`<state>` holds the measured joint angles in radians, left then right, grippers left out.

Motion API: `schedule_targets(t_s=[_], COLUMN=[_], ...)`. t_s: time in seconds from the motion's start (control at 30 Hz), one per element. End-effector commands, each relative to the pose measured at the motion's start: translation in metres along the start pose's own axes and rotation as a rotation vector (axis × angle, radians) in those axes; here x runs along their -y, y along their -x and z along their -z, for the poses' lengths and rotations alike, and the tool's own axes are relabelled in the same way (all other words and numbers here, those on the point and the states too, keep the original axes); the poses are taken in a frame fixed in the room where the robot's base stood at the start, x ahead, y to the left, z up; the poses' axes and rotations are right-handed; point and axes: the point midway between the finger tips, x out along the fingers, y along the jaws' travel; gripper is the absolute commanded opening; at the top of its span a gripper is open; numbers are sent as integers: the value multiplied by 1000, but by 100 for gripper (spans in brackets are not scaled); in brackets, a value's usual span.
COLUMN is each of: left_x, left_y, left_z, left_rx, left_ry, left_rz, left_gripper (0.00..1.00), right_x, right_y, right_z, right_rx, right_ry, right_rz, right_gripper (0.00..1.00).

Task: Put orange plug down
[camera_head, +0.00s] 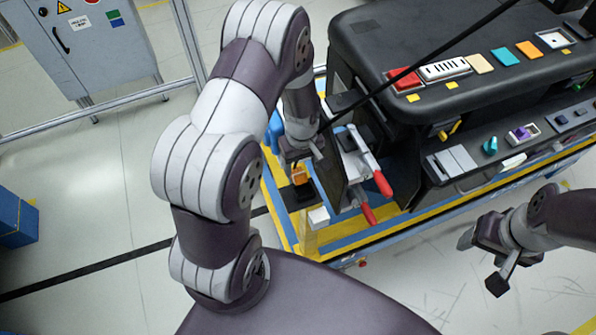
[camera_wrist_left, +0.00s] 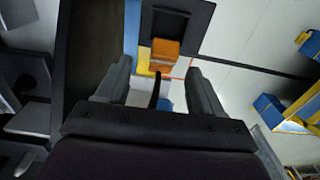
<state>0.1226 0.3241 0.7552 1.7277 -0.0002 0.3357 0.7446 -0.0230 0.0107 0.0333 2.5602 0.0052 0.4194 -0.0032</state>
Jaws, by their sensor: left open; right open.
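The orange plug (camera_head: 299,176) shows just below my left gripper (camera_head: 298,160) in the head view. In the left wrist view the orange plug (camera_wrist_left: 165,55) lies beyond the fingertips of my left gripper (camera_wrist_left: 160,72), over a dark square pad (camera_wrist_left: 200,18). The fingers are apart, with a visible gap between them and no grip on the plug. Whether the plug touches the pad is hard to tell. My right gripper (camera_head: 481,262) is open and empty at the lower right, over the floor.
Red-handled clamps (camera_head: 381,182) stand close to the right of my left gripper. The black dashboard module (camera_head: 375,45) carries several coloured parts on top. A yellow-and-blue edged platform (camera_head: 335,236) runs below it. Open floor lies left, with a grey cabinet (camera_head: 85,50) behind.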

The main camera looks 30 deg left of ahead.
Motion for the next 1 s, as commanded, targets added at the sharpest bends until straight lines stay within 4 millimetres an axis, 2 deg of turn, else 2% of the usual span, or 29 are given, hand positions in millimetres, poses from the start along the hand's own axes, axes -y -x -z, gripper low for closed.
schedule_targets(t_s=[0.17,0.27,0.4,0.63,0.67,0.8,0.83,0.87,0.9,1.0], left_x=[2,6,6,6,6,6,6,6,6,6], left_y=[-19,-36,-60,-66,-66,-65,-65,-65,-65,-65], left_z=[0,2,3,3,3,3,3,3,3,3], left_rx=[3,4,1,-1,-1,-1,-1,-1,-1,-1], left_ry=[0,1,-2,-2,-2,-2,-2,-2,-2,-2], left_rz=[2,3,1,-1,-1,-1,-1,-1,-1,-1], left_gripper=[67,67,67,67,64,18,10,10,5,4], right_x=[0,0,0,0,0,0,0,0,0,0], right_y=[10,22,24,23,23,23,23,23,23,23], right_z=[1,3,3,3,3,3,3,3,3,3], right_rx=[0,0,0,0,0,0,0,0,0,0], right_ry=[0,0,0,0,0,0,0,0,0,0], right_rz=[0,0,0,0,0,0,0,0,0,0], right_gripper=[67,67,67,67,67,67,67,67,67,67])
